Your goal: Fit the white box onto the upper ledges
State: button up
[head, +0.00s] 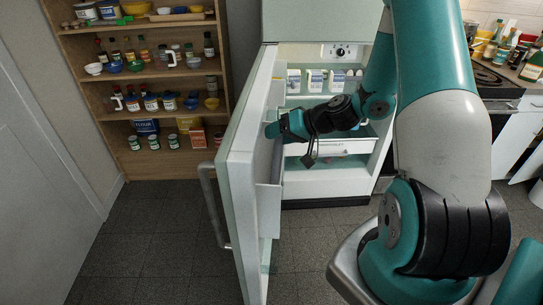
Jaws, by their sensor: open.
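The refrigerator door (238,165) stands wide open, its inner side facing right. A white box-like bin (269,200) sits low on that inner side; I take it as the white box. Another pale bin or ledge shape (279,85) shows higher on the door, seen nearly edge-on. The upper ledges cannot be told apart clearly. My gripper (310,161) is small and dark below my wrist. It is open, with nothing seen in it, just right of the door and above and right of the low bin. My wrist hides part of the door's inner side.
The refrigerator (325,182) holds several white cartons (315,80) on a shelf and a white drawer (335,148) below. A wooden shelf unit (155,75) with jars stands at left. A stove and counter (500,82) are at right. The floor (150,250) in front is clear.

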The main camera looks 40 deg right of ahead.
grip_shut()
jog(key=shift+d, duration=0.1)
jog(key=shift+s+d+r+b, duration=0.3)
jog(key=shift+s+r+b, duration=0.05)
jog(key=shift+s+r, duration=0.1)
jog(key=b+v, duration=0.3)
jog(key=v, duration=1.1)
jog(key=shift+s+d+f, duration=0.2)
jog(key=shift+s+d, duration=0.05)
jog(key=shift+s, duration=0.25)
